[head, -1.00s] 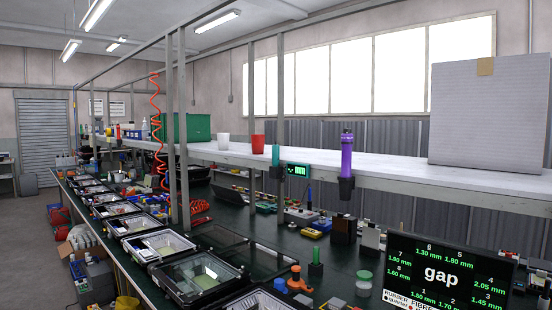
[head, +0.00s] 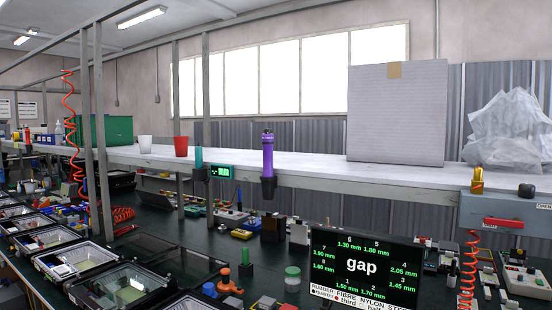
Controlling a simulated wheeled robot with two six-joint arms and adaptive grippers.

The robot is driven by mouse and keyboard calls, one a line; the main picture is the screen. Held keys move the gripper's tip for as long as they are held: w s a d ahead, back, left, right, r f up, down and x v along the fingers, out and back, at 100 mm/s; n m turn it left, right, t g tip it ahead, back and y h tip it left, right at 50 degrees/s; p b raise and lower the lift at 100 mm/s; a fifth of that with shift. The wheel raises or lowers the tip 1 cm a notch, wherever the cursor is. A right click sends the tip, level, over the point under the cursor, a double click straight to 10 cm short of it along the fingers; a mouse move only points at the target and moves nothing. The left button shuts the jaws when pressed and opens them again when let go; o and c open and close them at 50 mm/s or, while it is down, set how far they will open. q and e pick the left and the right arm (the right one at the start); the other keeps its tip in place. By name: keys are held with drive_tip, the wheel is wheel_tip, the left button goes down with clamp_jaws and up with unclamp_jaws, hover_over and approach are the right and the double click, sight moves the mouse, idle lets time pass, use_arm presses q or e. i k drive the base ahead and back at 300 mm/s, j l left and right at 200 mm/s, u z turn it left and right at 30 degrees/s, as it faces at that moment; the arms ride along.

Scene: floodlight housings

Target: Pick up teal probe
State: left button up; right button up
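A slim teal probe (head: 198,156) stands upright at the front edge of the white shelf, left of centre in the head view. Its lower end sits in a small dark holder (head: 200,174) on the shelf edge. A small meter with a green-lit display (head: 220,171) is fixed just right of it. Neither of my grippers shows in the head view.
A purple flashlight-like cylinder (head: 268,156) stands in a black holder right of the probe. A red cup (head: 181,146) and a white cup (head: 145,144) stand to its left. A grey carton (head: 397,112) is on the shelf. The dark bench (head: 160,237) below is crowded with housings.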

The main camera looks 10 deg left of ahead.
sight(198, 154)
drive_tip(key=i+j+z, duration=0.1)
drive_tip(key=j+z, duration=0.65)
drive_tip(key=j, duration=0.15)
drive_tip(key=j+z, duration=0.4)
drive_tip(key=k+j+z, duration=0.15)
drive_tip(key=j+z, duration=0.2)
drive_tip(key=j, duration=0.1)
